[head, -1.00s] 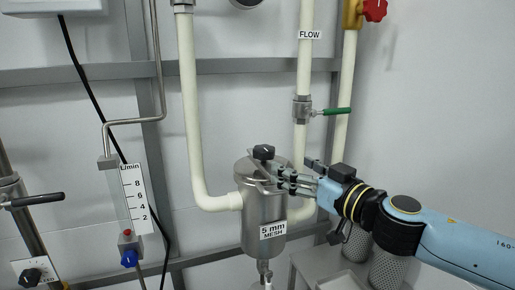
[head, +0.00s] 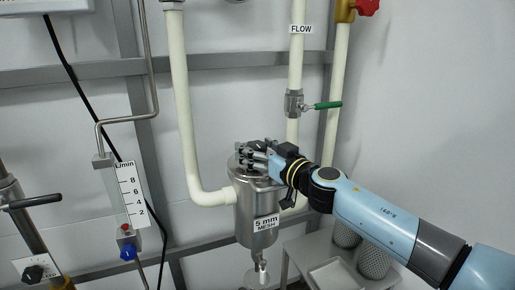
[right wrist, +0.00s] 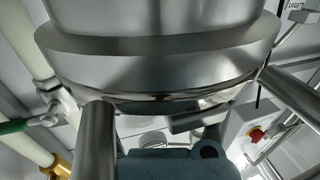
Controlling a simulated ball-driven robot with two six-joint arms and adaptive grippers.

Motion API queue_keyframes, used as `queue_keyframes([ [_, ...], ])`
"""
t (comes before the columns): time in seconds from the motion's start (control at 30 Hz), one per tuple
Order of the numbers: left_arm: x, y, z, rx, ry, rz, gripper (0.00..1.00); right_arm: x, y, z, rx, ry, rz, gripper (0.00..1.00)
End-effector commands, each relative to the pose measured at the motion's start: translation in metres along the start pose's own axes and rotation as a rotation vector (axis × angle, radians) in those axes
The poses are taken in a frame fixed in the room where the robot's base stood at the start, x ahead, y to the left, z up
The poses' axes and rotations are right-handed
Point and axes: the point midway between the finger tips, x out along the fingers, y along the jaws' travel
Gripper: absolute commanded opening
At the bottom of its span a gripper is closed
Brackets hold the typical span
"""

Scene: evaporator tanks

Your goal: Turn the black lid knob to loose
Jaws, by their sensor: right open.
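The steel strainer canister (head: 258,205), labelled "5 mm MESH", hangs from the cream pipes in the middle of the head view. The black lid knob (head: 241,146) is on top of its lid, mostly hidden by my right gripper (head: 247,152). That gripper is open, with its fingers at the knob over the lid; I cannot tell whether they touch it. In the right wrist view, the canister (right wrist: 160,50) fills the top, close up and upside down. A dark blue-grey block (right wrist: 175,165) is at the bottom; I cannot tell what it is. My left gripper is not in view.
A green-handled valve (head: 328,105) is on the FLOW pipe above right. The flow meter (head: 130,195) with a blue knob stands to the left. A grey bench (head: 300,252) with perforated baskets (head: 372,262) is below my right arm. The wall at right is bare.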

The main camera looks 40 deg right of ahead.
Motion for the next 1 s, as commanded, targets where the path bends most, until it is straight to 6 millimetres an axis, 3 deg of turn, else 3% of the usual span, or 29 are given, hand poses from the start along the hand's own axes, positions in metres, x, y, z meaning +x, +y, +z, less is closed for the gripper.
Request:
queue_keyframes([
  [0.07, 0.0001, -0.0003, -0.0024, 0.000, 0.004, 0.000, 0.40, -0.0002, 0.0000, 0.0000, 0.000, 0.000, 0.000, 0.67],
  [0.47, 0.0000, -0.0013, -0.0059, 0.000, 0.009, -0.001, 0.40, -0.0004, 0.0001, -0.0001, -0.001, 0.000, 0.000, 0.15],
  [1.0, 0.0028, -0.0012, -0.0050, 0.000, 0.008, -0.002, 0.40, -0.0005, 0.0013, 0.0006, -0.002, -0.001, -0.070, 0.14],
])
